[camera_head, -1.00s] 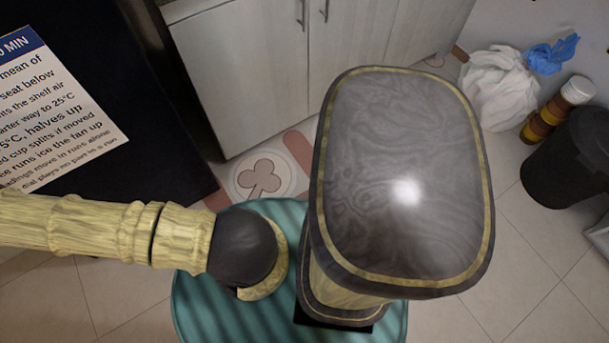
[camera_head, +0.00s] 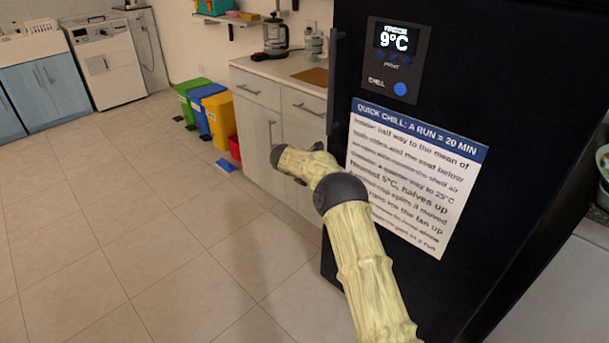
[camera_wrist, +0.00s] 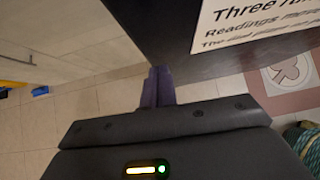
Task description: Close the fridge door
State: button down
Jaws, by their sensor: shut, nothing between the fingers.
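The black fridge door (camera_head: 455,95) fills the right of the head view, with a handle (camera_head: 334,85) along its left edge. A 9°C display (camera_head: 395,40) and a white notice (camera_head: 415,175) are on its front. I cannot tell from these views whether the door stands ajar. In the wrist view the dark door (camera_wrist: 160,25) is right ahead, its edge by the fingertips. My gripper (camera_wrist: 157,85) is shut and empty, its fingers together close to that edge; contact is unclear. In the head view my arm reaches up in front of the door's left part and mostly hides the gripper.
Pale cabinets (camera_head: 255,125) with a counter stand left of the fridge. Green, blue and yellow bins (camera_head: 217,115) and a small red one stand beyond them. A washing machine (camera_head: 105,60) is at the far left. The tiled floor (camera_head: 130,210) at left is clear.

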jog(key=v, duration=0.9)
jog(key=shift+s+a+p, duration=0.3)
jog(key=shift+a+p, duration=0.1)
jog(key=shift+a, duration=0.05)
jog(key=shift+w, duration=0.15)
notch_tip(320, 180, up, 10)
jog(key=n+t+y, duration=0.2)
jog(key=n+t, duration=0.4)
jog(key=n, duration=0.7)
jog(key=s+r+n+t+y, duration=0.1)
jog(key=s+r+n+y, duration=0.3)
jog(key=n, duration=0.7)
jog(key=s+d+f+n+g, duration=0.35)
jog(key=s+n, duration=0.35)
jog(key=s, duration=0.5)
jog(key=s+d+f+n+g, duration=0.2)
jog(key=s+f+n+g, duration=0.15)
jog(key=s+n, duration=0.7)
jog(key=s+d+f+n+g, duration=0.3)
jog(key=s+f+n, duration=0.15)
jog(key=s, duration=0.95)
jog(key=w+d+p+v, duration=0.1)
jog(key=w+p+v, duration=0.1)
jog(key=p+v, duration=1)
jog(key=w+r+p+v, duration=0.1)
jog(key=w+p+v, duration=0.1)
jog(key=p+v, duration=1)
jog(key=shift+w+d+r+y+p, duration=0.2)
jog(key=shift+d+r+y+p, duration=0.25)
jog(key=shift+p, duration=0.4)
